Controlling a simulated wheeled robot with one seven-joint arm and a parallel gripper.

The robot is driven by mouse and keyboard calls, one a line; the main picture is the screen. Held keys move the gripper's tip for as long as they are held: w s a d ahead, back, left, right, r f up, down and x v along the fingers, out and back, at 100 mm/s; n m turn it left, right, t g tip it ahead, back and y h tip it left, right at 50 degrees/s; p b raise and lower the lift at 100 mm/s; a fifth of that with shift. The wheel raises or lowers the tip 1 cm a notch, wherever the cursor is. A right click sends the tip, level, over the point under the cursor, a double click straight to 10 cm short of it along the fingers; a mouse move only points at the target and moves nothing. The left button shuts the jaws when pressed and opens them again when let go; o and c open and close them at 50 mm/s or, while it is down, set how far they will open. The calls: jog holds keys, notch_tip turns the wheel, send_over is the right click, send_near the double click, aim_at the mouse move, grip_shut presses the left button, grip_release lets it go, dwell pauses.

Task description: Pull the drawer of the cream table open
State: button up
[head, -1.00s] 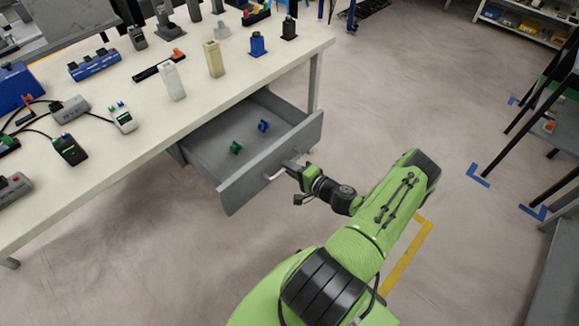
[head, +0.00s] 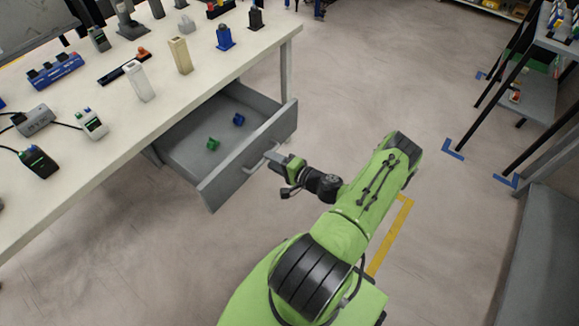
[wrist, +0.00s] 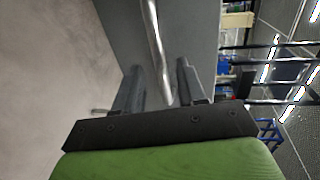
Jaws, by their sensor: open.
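The cream table (head: 75,165) stands at the left in the head view. Its grey drawer (head: 248,154) is pulled well out, with its inside in view. A green item (head: 212,144) and a blue item (head: 238,119) lie on the drawer floor. A pale bar handle (head: 251,167) is on the drawer front. My gripper (head: 273,160) is at this handle. In the wrist view the handle (wrist: 155,45) runs between the two fingers of my gripper (wrist: 158,70), which stand apart on either side of it. The jaws are open.
Several blocks and devices stand on the tabletop, among them a tan block (head: 180,56) and a blue one (head: 224,38). A dark shelf rack (head: 497,85) stands at the right. Bare floor lies between rack and table.

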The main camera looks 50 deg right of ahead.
jog(key=p+v, duration=0.2)
jog(key=v, duration=1.2)
jog(key=shift+w, duration=0.1)
jog(key=w+a+r+n+g+y+p, duration=0.2)
jog(key=w+a+r+n+g, duration=0.4)
jog(key=r, duration=0.4)
jog(key=w+a+r+n+g+y+p, duration=0.25)
jog(key=a+r+n+g, duration=0.45)
jog(key=r, duration=0.4)
jog(key=s+a+r+n+t+h+p, duration=0.1)
jog(key=s+a+r+n+h, duration=0.1)
jog(key=s+a+r, duration=0.3)
jog(key=s+a+r+n+t+h+p, duration=0.2)
jog(key=s+a+r, duration=0.3)
jog(key=r, duration=0.8)
jog(key=a+h, duration=0.1)
jog(key=a, duration=0.2)
jog(key=shift+a+r+n, duration=0.3)
jog(key=shift+a+r, duration=0.1)
